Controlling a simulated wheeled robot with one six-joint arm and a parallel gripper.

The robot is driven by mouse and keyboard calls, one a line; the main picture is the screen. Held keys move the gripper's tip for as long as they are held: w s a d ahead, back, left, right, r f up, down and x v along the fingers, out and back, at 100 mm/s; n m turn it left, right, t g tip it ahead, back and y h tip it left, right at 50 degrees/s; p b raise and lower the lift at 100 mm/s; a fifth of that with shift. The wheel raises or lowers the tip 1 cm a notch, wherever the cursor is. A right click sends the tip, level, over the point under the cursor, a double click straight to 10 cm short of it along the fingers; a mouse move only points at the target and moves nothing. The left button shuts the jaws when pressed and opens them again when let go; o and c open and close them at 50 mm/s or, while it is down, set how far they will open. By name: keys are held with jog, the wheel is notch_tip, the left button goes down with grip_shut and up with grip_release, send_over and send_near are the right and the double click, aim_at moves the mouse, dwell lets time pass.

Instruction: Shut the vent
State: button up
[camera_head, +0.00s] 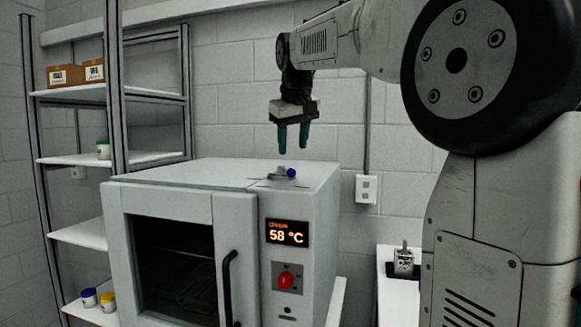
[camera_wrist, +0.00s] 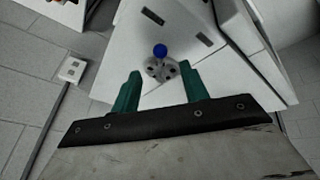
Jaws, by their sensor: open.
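The vent (camera_head: 279,174) is a small grey metal fitting with a blue knob (camera_head: 291,173) on top of the white oven (camera_head: 160,176). In the wrist view the vent (camera_wrist: 162,69) is a round grey disc with dark holes, and the blue knob (camera_wrist: 160,50) sticks out on its far side. My gripper (camera_head: 292,150) has two green fingers pointing down. It is above the vent, apart from it, open and empty. In the wrist view the vent shows between and just beyond the fingertips (camera_wrist: 160,76).
The oven front has a display (camera_head: 287,232) reading 58 °C, a red knob (camera_head: 285,281) and a black door handle (camera_head: 230,287). Shelves (camera_head: 90,235) with boxes and jars stand at left. A wall socket (camera_head: 366,189) and a side table (camera_head: 398,297) are at right.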

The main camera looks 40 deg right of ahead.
aim_at(291, 169)
jog(key=x, duration=0.7)
jog(key=shift+f, duration=0.2)
grip_shut()
